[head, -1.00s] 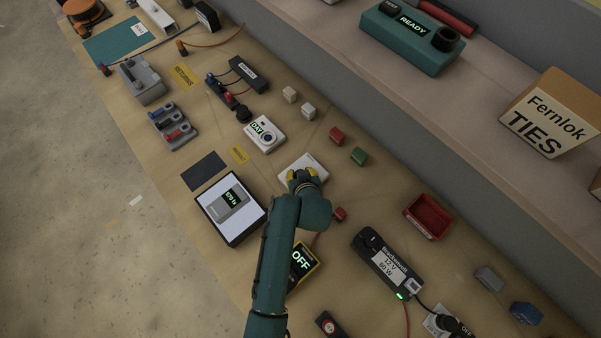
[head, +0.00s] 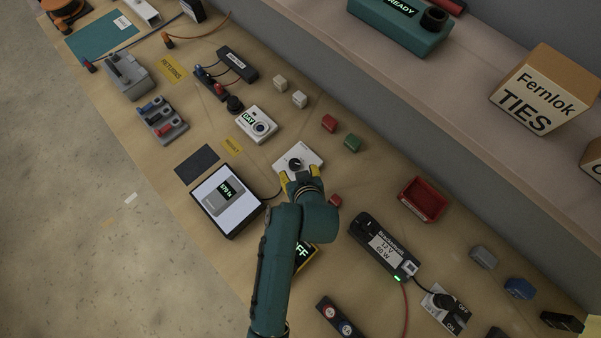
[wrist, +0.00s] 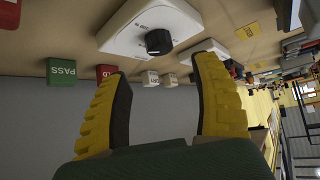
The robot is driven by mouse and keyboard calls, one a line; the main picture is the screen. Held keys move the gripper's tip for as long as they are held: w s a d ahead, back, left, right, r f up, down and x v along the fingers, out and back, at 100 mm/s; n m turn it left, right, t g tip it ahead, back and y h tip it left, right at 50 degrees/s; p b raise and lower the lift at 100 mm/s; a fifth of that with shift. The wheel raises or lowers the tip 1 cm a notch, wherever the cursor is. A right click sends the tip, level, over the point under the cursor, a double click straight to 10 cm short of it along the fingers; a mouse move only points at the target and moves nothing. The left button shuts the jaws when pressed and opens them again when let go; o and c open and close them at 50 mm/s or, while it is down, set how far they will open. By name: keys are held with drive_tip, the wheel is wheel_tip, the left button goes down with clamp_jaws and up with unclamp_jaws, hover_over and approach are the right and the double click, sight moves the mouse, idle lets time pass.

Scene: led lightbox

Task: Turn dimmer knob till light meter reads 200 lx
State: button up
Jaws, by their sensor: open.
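The dimmer is a white box (head: 313,157) with a round black knob (head: 295,164), near the middle of the bench in the head view. In the wrist view the knob (wrist: 159,42) and the white box (wrist: 128,38) show beyond my fingertips. My gripper (head: 300,177) is open, with its yellow fingers at the near edge of the dimmer box, apart from the knob. Nothing is between the fingers (wrist: 163,68). The light meter (head: 226,192) lies on the lit lightbox (head: 207,184), left of the dimmer. Its display is lit and seems to read 570 lx, but the digits are small.
A white DAY unit (head: 262,127) stands beyond the dimmer. Small red (head: 329,123) and green (head: 351,143) blocks lie to its right. A black power supply (head: 379,246) and red bin (head: 428,196) are further right. A yellow-edged OFF device (head: 305,258) is partly hidden by my arm.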

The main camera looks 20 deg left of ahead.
drive_tip(key=v, duration=0.4)
drive_tip(key=shift+r, duration=0.1)
idle(0.3)
